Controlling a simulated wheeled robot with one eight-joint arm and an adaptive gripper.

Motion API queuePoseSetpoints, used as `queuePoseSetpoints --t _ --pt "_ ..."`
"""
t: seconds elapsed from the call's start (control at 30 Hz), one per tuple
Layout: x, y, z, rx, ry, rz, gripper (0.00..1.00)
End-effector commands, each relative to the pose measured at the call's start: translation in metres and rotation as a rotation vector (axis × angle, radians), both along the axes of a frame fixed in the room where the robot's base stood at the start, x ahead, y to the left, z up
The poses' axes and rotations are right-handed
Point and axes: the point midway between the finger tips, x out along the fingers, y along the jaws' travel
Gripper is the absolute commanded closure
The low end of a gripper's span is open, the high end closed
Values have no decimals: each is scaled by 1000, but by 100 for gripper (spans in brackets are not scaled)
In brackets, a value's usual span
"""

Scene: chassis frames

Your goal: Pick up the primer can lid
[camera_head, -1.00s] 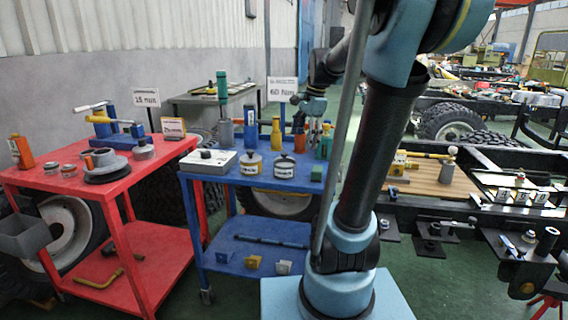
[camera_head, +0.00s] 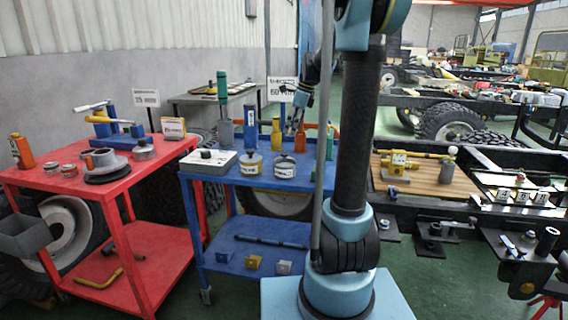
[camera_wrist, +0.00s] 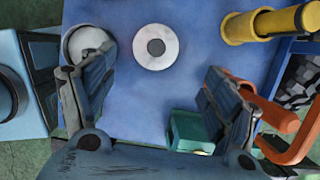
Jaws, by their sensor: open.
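Two round cans with pale lids and dark knobs stand side by side on the blue cart (camera_head: 222,176): a left can (camera_head: 250,163) and a right can (camera_head: 285,167). Their labels are too small to read, so I cannot tell which is primer. My gripper (camera_head: 297,122) is open and empty, above and behind the right can. In the wrist view, the pale lid with a dark knob (camera_wrist: 171,58) lies ahead between the open fingers (camera_wrist: 156,78), apart from them. A second lid (camera_wrist: 84,40) is partly hidden by the left finger.
A green block (camera_wrist: 187,130) sits by the right finger. A grey-white box (camera_head: 209,162) is left of the cans. A red cart (camera_head: 45,180) stands further left.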

Motion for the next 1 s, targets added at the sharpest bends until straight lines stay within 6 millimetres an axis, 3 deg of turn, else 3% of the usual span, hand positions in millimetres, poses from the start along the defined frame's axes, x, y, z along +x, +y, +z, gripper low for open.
queuePoseSetpoints --t 0.3,0.67,1.0 --pt "5 15 -52 0 -1 2 20" --pt "6 22 -76 0 -1 2 20" --pt "6 31 -115 0 0 1 20"
